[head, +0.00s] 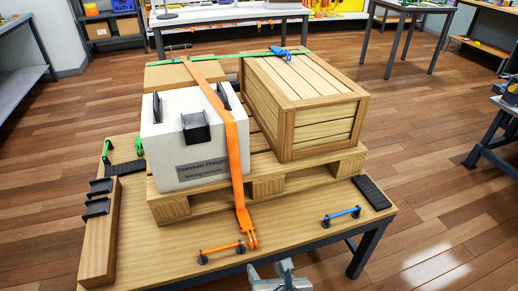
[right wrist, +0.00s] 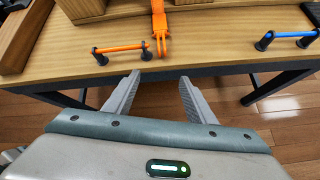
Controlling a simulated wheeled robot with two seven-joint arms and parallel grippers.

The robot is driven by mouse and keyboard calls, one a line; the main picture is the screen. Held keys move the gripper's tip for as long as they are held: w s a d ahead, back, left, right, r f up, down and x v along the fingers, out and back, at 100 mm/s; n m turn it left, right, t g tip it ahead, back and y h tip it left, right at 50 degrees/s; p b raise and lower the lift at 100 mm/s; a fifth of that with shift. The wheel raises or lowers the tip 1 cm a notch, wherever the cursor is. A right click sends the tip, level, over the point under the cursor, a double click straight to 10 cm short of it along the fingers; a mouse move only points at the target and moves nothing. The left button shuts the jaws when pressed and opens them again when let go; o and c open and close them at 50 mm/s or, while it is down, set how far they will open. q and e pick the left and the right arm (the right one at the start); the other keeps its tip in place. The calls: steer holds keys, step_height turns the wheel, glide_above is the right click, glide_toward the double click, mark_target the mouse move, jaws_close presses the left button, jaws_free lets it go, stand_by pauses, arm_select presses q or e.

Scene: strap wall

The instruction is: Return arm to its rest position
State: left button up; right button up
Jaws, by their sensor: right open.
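My right gripper (head: 284,275) is at the front edge of the table, low in the head view. In the right wrist view its two fingers (right wrist: 160,84) are apart with nothing between them. Ahead of them, an orange strap (head: 232,150) ends in an orange hook (right wrist: 160,30). The strap runs over a white box (head: 165,130) and down its front. An orange bar (head: 221,249) on two dark posts lies just left of the hook. My left gripper is not in view.
A wooden table (head: 140,245) holds a pallet (head: 270,185) with the white box, a slatted wooden crate (head: 305,100) and a cardboard box (head: 180,77). A green strap (head: 215,57) crosses the top. A blue bar (head: 342,216) is at front right. The floor at right is clear.

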steer(key=w+d+f+m+g+p, duration=0.1)
steer(key=d+f+m+p, duration=0.2)
steer(key=f+m, duration=0.65)
steer(key=w+d+f+m+g+p, duration=0.1)
steer(key=d+f+m+p, duration=0.15)
steer(key=f+m, duration=0.65)
arm_select(q)
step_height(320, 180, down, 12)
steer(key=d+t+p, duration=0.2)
steer(key=p, duration=0.1)
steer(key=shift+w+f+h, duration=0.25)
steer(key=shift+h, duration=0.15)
arm_select(e)
steer(key=s+d+f+m+g+h, duration=0.1)
steer(key=s+d+f+m, duration=0.5)
steer(key=s+f+m, duration=0.1)
steer(key=s+d+f+m+g+h, duration=0.1)
steer(key=s+d+f+m, duration=0.5)
steer(key=s+m, duration=0.3)
steer(key=s+f, duration=0.1)
steer(key=s, duration=0.2)
steer(key=shift+s+f, duration=0.25)
steer(key=shift+f, duration=0.1)
